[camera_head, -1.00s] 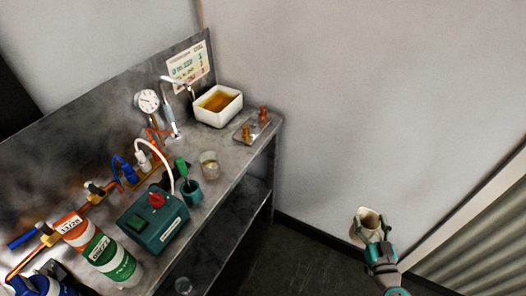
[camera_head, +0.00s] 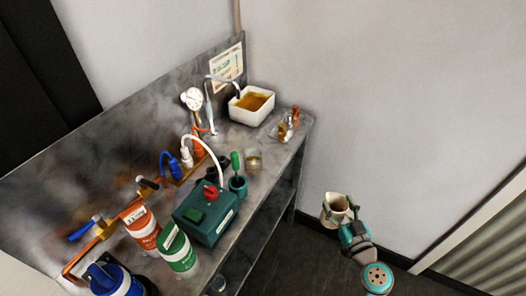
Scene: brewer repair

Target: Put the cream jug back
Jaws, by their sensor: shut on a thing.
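The cream jug (camera_head: 335,207) is a pale, open-topped jug at the lower right of the head view, with a brownish inside. My gripper (camera_head: 346,218) is shut on it and holds it up in the air, to the right of the metal bench (camera_head: 262,212) and apart from it. The jug looks roughly upright. The exact finger contact is too small to make out.
The bench carries a white basin (camera_head: 251,107) of amber liquid, a gauge (camera_head: 192,98), a glass (camera_head: 254,161), a green cup (camera_head: 238,186), a green box (camera_head: 206,213) and red and green canisters (camera_head: 177,251). Dark floor (camera_head: 305,262) lies between bench and wall.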

